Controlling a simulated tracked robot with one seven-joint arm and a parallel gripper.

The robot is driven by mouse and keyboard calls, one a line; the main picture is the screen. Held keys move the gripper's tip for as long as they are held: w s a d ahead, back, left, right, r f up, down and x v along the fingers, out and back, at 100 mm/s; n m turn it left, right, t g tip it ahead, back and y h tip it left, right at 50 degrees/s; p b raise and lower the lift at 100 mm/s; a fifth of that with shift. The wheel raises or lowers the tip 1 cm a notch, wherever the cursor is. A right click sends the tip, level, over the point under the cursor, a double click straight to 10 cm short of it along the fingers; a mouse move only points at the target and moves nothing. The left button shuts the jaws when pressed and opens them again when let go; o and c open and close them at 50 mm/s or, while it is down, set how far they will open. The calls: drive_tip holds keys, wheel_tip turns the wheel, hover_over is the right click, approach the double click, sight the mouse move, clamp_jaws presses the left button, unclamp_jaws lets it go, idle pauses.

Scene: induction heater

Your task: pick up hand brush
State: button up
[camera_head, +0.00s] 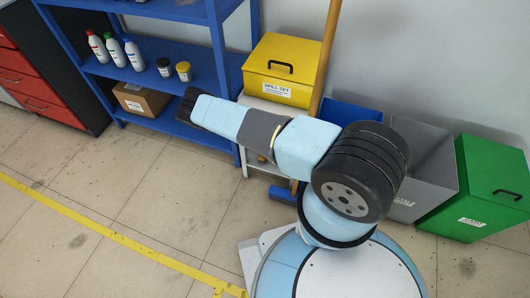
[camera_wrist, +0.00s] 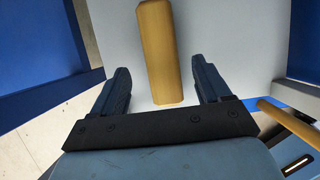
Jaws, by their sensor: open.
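In the wrist view a plain wooden handle (camera_wrist: 158,45), which looks like the hand brush's, lies on a pale surface (camera_wrist: 217,40). My gripper (camera_wrist: 160,64) is open, with one dark finger on each side of the handle and gaps on both sides. I cannot tell how far above the handle the fingers are. In the head view I cannot make out the brush, and my arm hides part of the area by the white stand (camera_head: 262,106).
A blue shelf (camera_head: 150,75) with bottles and jars stands left of the white stand, which bears a yellow spill box (camera_head: 283,68). A broom pole (camera_head: 326,45) leans close by. Grey (camera_head: 428,165) and green (camera_head: 478,190) bins stand right. Floor is clear at left.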

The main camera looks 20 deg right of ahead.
drive_tip(key=shift+d+x, duration=0.2)
drive_tip(key=shift+x, duration=3.15)
drive_tip(key=shift+w+r, duration=0.1)
drive_tip(key=shift+w, duration=0.05)
drive_tip(key=shift+c, duration=0.2)
drive_tip(key=c, duration=1.1)
drive_tip(key=shift+r, duration=0.15)
drive_tip(key=shift+r, duration=0.35)
wheel_tip(320, 180, up, 3)
drive_tip(key=shift+a+f, duration=0.1)
drive_tip(key=shift+f, duration=0.15)
drive_tip(key=s+r, duration=0.3)
drive_tip(key=s, duration=0.1)
drive_tip(key=s+a+r, duration=0.1)
drive_tip(key=s+r, duration=0.2)
drive_tip(key=s, duration=0.2)
drive_tip(key=s+r, duration=0.3)
drive_tip(key=s, duration=0.2)
drive_tip(key=shift+a+r, duration=0.3)
drive_tip(key=shift+a, duration=0.05)
